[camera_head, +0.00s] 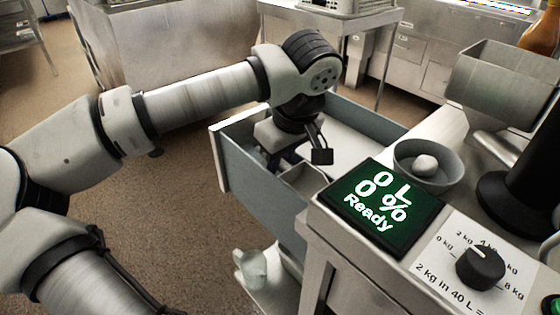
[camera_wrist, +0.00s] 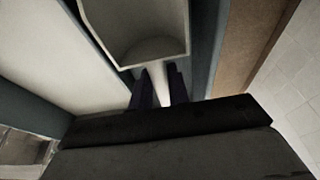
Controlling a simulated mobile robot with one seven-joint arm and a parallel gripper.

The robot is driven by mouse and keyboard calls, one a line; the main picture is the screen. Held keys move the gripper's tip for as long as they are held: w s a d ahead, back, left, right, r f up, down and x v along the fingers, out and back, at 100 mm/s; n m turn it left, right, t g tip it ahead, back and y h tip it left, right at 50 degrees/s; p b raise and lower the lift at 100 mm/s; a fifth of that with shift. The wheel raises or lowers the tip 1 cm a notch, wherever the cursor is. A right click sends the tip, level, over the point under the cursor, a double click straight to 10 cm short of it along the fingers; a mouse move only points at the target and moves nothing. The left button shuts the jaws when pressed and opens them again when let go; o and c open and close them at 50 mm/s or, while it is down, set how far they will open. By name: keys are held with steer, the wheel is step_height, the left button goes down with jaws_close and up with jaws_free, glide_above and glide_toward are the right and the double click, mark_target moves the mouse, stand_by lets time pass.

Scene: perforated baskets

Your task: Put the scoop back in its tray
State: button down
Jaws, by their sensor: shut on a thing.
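The scoop (camera_wrist: 135,42) is a grey, open, box-like scoop with a pale rim at the top of the wrist view. Its pale handle runs between the two dark fingers of my gripper (camera_wrist: 160,84), which is shut on it. In the head view the scoop (camera_head: 306,179) shows just below my gripper (camera_head: 284,162), inside an open drawer (camera_head: 258,177) with blue-grey walls. The drawer's pale floor (camera_head: 350,148) is partly hidden by my arm. I cannot tell whether the scoop touches the floor, or which part is its tray.
Right of the drawer, a counter holds a lit display (camera_head: 382,207), a dial (camera_head: 481,266), a grey round dish (camera_head: 447,176) with a white ball, and a metal hopper (camera_head: 505,82). A pale jug (camera_head: 251,268) stands low in front. The floor at left is clear.

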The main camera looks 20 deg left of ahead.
mark_target(292, 168)
steer(key=shift+f, duration=0.2)
steer(key=c, duration=1.3)
jaws_free()
steer(key=shift+c, duration=0.2)
steer(key=shift+r, duration=0.15)
steer(key=v, duration=1.2)
steer(key=shift+p, duration=0.4)
steer(key=shift+d+r, duration=0.1)
steer(key=shift+d, duration=0.05)
